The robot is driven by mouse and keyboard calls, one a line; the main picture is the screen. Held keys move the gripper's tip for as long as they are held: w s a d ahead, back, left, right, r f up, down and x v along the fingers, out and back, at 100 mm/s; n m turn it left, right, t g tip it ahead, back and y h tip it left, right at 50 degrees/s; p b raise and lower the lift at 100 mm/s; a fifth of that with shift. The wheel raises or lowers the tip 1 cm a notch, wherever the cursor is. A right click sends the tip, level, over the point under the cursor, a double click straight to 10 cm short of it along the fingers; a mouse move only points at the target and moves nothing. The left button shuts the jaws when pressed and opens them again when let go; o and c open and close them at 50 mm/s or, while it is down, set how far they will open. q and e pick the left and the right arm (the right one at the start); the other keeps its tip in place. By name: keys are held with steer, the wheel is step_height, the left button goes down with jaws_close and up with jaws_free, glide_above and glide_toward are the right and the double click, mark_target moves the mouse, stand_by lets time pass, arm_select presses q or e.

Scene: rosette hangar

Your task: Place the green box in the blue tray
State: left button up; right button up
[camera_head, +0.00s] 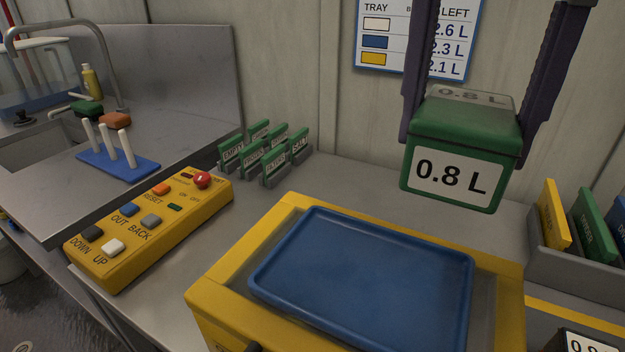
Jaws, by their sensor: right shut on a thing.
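The green box (463,153), with white "0.8 L" labels on its front and top, hangs in the air above the back right of the blue tray. My right gripper (467,135) comes down from the top with its two dark fingers on either side of the box and is shut on it. The blue tray (365,277) is empty and lies flat in a yellow frame. The box is apart from the tray. My left gripper is not in view.
A yellow control box (150,225) with a red knob stands left of the yellow frame (225,281). Several small green signs (264,152) stand behind. A bin of coloured cards (578,232) is at the right. A blue peg board (118,160) is at the left.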

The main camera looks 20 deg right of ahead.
step_height(320, 180, down, 15)
steer(key=shift+r+b, duration=0.15)
steer(key=shift+b, duration=0.3)
steer(key=o, duration=1.4)
steer(key=shift+o, duration=0.2)
step_height(320, 180, up, 12)
steer(key=shift+r+p, duration=0.1)
steer(key=shift+p, duration=0.45)
